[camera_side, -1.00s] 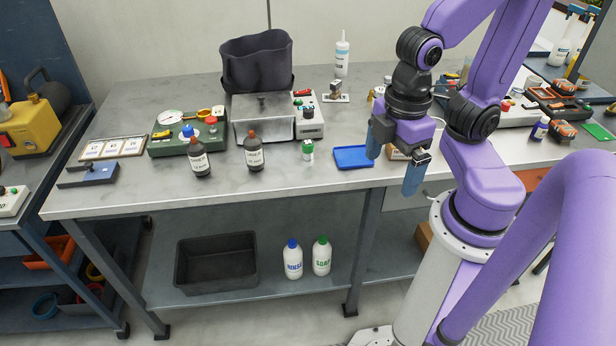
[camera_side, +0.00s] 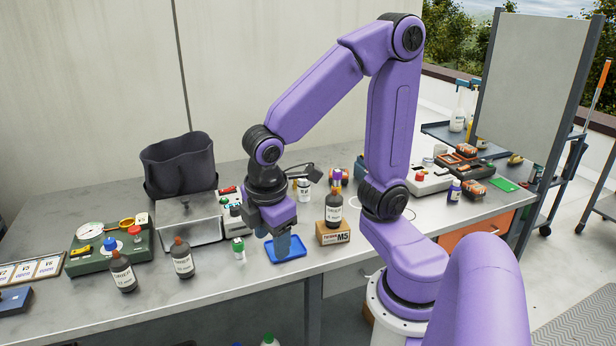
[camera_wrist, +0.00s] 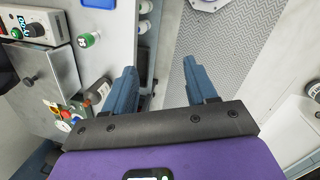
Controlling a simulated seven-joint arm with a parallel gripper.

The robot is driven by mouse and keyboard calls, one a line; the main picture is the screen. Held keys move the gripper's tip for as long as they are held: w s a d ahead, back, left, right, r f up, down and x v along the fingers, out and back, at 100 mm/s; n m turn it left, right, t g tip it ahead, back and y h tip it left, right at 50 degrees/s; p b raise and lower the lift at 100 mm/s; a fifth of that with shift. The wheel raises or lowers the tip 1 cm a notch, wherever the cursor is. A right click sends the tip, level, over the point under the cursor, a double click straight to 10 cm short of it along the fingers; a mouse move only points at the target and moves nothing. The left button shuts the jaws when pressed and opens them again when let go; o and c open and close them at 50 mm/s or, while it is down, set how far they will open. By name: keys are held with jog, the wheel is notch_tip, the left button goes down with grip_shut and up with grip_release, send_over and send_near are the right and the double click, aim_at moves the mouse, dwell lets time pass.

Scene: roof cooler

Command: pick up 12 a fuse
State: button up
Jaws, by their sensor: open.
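I cannot make out a 12 A fuse in either view; it may be too small or hidden. My gripper (camera_side: 283,246) is open and empty in the side view, its blue fingers pointing down in front of the small blue tray (camera_side: 299,252). The fingers cover part of the tray, and I cannot tell their height above the bench. In the wrist view my gripper (camera_wrist: 160,82) shows two spread blue fingers with nothing between them. Beyond them are the bench's front edge and the floor. A blue tray edge (camera_wrist: 98,3) shows at the top.
A dark bottle (camera_side: 333,210) stands on a cardboard M5 box (camera_side: 332,236) to the right. Two dark bottles, a green case (camera_side: 95,254) and a metal-lidded device (camera_side: 190,220) stand further left. Bare bench lies in front.

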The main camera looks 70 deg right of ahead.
jog(key=w+d+f+g+h, duration=0.1)
jog(key=w+d+h, duration=0.2)
jog(key=w+d, duration=0.65)
jog(key=w+d+f+g+h, duration=0.1)
jog(key=w+d+f+h, duration=0.15)
jog(key=w+d, duration=0.7)
jog(key=w+d+f+g+h, duration=0.2)
jog(key=w+d+h, duration=0.1)
jog(key=w+d, duration=0.4)
jog(key=s+d+f+g, duration=0.1)
jog(key=s+d+f, duration=0.1)
jog(key=d, duration=0.6)
jog(key=s+d+f+g+h, duration=0.1)
jog(key=s+d+f, duration=0.2)
jog(key=d, duration=0.5)
jog(key=s+d+f, duration=0.2)
jog(key=s+d, duration=0.1)
jog(key=d, duration=0.6)
jog(key=shift+d+f+g+h, duration=0.1)
jog(key=shift+f+g+h, duration=0.2)
jog(key=shift+g, duration=0.1)
jog(key=shift+x, duration=2.75)
jog(key=shift+w+d+r, duration=0.1)
jog(key=shift+r, duration=0.05)
grip_shut()
